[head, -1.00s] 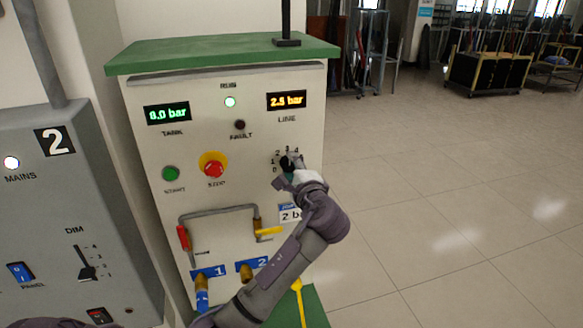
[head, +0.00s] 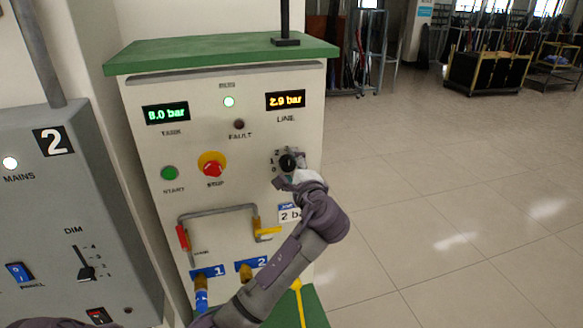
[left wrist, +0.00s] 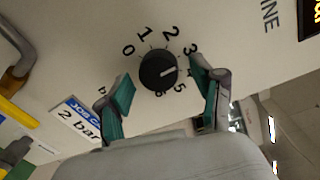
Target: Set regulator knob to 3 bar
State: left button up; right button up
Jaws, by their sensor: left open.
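The black regulator knob (head: 288,162) is on the right side of the compressor panel (head: 150,135). In the left wrist view the knob (left wrist: 158,70) has a numbered dial around it, and its white mark points right, towards the 3–4 side. The LINE display (head: 286,100) reads 2.9 bar. My left gripper (head: 284,180) is at the knob's lower edge in the head view. In the left wrist view its teal fingers (left wrist: 162,78) are open, one on each side of the knob and apart from it. My right gripper is not in view.
A JOB card (left wrist: 76,117) reading 2 bar is below the knob, partly behind my arm in the head view. The red STOP button (head: 213,169), green START button (head: 169,173) and pipe with a yellow-handled valve (head: 267,231) are nearby. Open floor lies right.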

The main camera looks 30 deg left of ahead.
pick_arm(q)
jog(key=v, duration=1.2)
